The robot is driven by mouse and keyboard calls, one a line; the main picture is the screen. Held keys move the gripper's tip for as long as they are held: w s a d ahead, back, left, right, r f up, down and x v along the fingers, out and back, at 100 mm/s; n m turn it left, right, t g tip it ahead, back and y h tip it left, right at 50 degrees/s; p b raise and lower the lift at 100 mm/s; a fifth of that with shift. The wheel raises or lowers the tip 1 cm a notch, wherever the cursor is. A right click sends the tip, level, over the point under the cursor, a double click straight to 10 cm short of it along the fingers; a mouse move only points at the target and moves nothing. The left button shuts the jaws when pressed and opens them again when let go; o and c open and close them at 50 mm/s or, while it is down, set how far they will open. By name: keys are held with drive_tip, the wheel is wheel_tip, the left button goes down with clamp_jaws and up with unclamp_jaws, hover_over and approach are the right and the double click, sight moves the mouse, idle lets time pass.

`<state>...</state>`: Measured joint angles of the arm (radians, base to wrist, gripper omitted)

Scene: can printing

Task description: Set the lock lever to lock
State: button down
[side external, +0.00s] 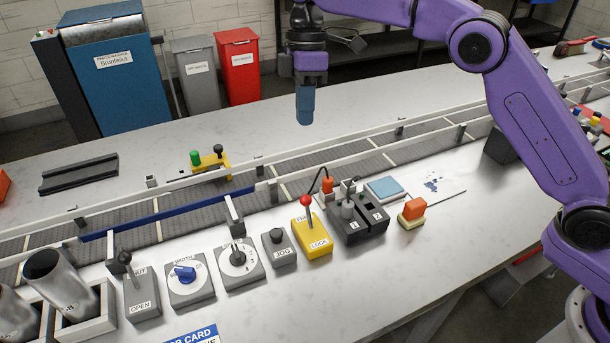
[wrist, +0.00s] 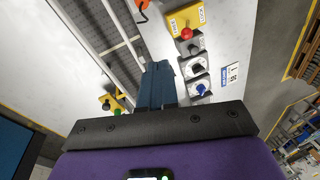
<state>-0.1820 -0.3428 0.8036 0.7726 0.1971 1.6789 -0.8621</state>
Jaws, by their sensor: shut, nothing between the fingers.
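In the wrist view the red knob (wrist: 186,33) and yellow base (wrist: 184,18) show near the top. My gripper (side external: 305,118) hangs high above the table beyond the conveyor, apart from the lever. Its blue fingers (wrist: 157,85) are shut and empty.
A conveyor (side external: 345,160) with white rails runs between my gripper and the controls. Close beside the lever are the grey JOG button box (side external: 279,250) on the left and a dark two-slot block (side external: 372,226) on the right.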

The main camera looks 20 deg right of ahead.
idle(0.3)
hover_over(308, 212)
drive_tip(key=w+d, duration=0.1)
drive_tip(key=w, duration=0.3)
drive_tip(key=shift+w+d+f+x, duration=0.25)
drive_tip(key=shift+w+d+x, duration=0.55)
drive_tip(key=shift+x, duration=4.65)
drive_tip(key=shift+w+a, duration=0.2)
drive_tip(key=shift+s+r+t, duration=0.1)
drive_tip(key=shift+s+t, duration=0.15)
drive_tip(key=shift+t, duration=0.05)
